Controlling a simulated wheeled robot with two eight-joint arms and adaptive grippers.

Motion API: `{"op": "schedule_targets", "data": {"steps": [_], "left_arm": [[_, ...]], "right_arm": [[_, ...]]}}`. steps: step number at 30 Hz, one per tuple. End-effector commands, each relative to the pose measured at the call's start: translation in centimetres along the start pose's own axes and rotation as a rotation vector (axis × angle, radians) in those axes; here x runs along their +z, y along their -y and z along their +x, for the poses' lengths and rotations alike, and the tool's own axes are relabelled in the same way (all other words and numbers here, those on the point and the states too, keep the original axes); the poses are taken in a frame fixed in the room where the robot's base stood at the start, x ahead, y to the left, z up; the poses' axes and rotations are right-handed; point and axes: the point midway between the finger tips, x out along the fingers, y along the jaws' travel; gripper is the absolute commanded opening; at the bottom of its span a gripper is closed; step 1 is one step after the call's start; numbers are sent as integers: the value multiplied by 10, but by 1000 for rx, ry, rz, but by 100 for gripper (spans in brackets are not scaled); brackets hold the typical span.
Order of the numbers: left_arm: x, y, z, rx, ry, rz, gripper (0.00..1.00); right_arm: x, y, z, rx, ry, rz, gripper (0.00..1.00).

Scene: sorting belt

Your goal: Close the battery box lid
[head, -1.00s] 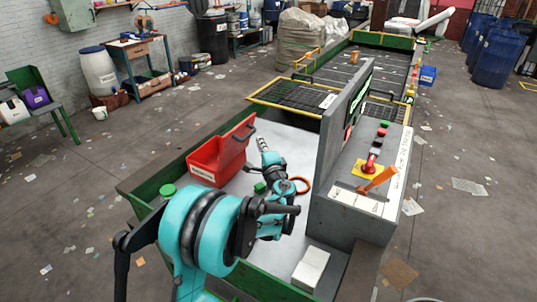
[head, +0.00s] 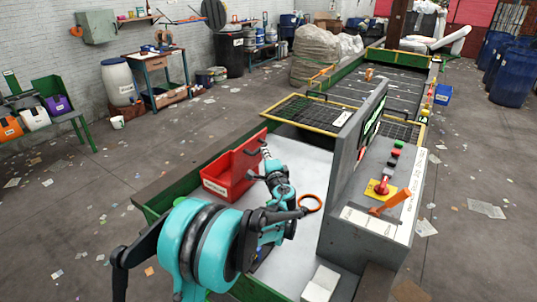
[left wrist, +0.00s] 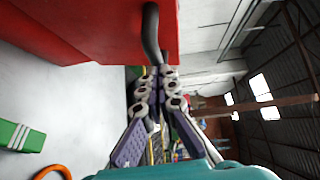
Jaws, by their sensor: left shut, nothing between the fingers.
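The battery box (head: 214,187) is a red bin with a white label on the pale work surface. Its red lid (head: 247,158) stands raised along the back right, with a dark handle (head: 256,146). My left gripper (head: 266,153) is beside the handle in the head view. In the left wrist view, the shut, empty fingers (left wrist: 157,74) are just below the end of the dark handle (left wrist: 151,35) on the red panel (left wrist: 85,25). I cannot tell whether they touch it. My right gripper is not in view.
An orange ring (head: 311,204) lies right of my arm. A green striped block (left wrist: 20,136) shows in the wrist view. A grey control panel (head: 352,158) with a red knob borders the surface on the right. A white block (head: 321,284) is at the front.

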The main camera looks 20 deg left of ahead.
Motion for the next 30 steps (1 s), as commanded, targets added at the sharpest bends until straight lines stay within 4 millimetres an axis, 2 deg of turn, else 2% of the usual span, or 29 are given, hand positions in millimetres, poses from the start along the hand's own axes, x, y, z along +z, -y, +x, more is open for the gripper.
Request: {"op": "schedule_targets", "data": {"steps": [1,3,14,23,30], "left_arm": [[5,11,4,23,3,-23,0],[11,18,9,62,4,-61,0],[50,42,49,300,6,-295,0],[85,45,86,504,6,-493,0],[113,37,115,668,5,-651,0]], "right_arm": [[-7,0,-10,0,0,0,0],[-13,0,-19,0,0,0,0],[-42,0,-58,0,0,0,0],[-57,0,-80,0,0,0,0],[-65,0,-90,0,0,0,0]]}}
